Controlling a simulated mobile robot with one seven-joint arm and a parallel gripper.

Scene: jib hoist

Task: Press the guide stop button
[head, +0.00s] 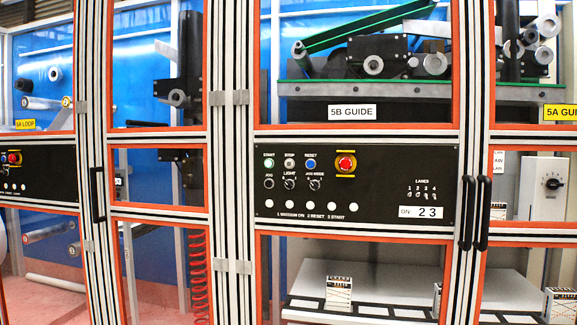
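A black control panel (385,183) is set in the machine's framed front, below a white "5B GUIDE" label (351,113). The stop button (290,163) is a small pale grey button under the word STOP, in the panel's top row. It sits between the green start button (269,163) and the blue reset button (311,163). A large red mushroom button (346,164) with a yellow surround is to the right of reset. My gripper is not in view, and nothing covers the buttons.
Below the top row are a jog control (268,183) and two selector knobs, with several white round buttons under them. A second black panel (40,172) is at the far left, under "5A LOOP". Black door handles (467,213) stand right of the main panel; another handle (97,195) is at left.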

